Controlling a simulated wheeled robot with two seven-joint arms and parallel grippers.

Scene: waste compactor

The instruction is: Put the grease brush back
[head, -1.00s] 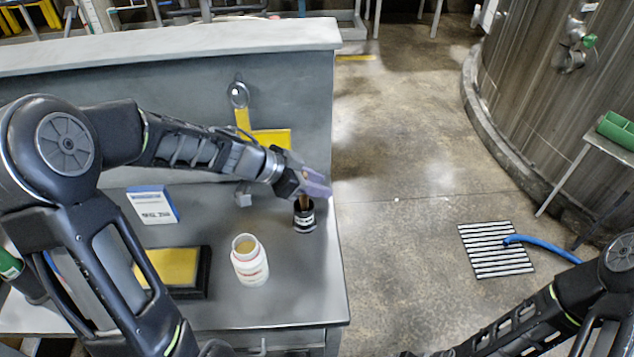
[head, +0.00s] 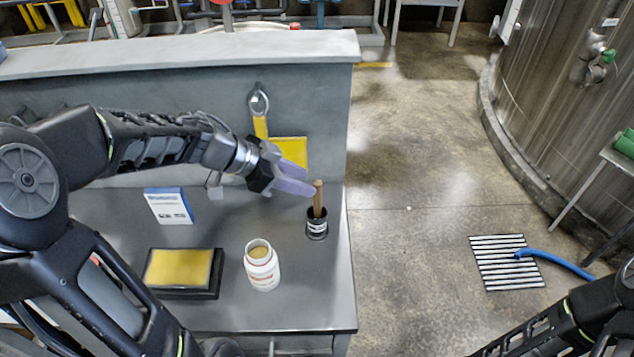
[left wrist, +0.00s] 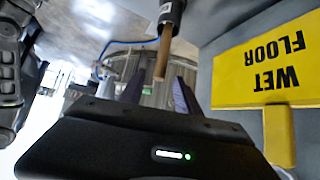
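The grease brush (head: 318,197) stands in a small black cup (head: 316,228) near the right edge of the grey bench, its wooden handle pointing up. Its bristle end is hidden inside the cup. My left gripper (head: 303,178) is open and empty, with its purple fingers just up and left of the handle. In the left wrist view the handle (left wrist: 163,58) shows beyond and between the spread fingers (left wrist: 157,90), with the cup (left wrist: 172,14) at the top. My right arm enters at the lower right of the head view, but its gripper is out of frame.
A white jar (head: 262,268), a yellow-topped black tray (head: 183,270) and a blue-and-white box (head: 169,206) stand on the bench (head: 225,222). A yellow wet floor sign (head: 289,152) is at the bench's back panel. Open floor lies to the right, with a drain grate (head: 506,262) and blue hose.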

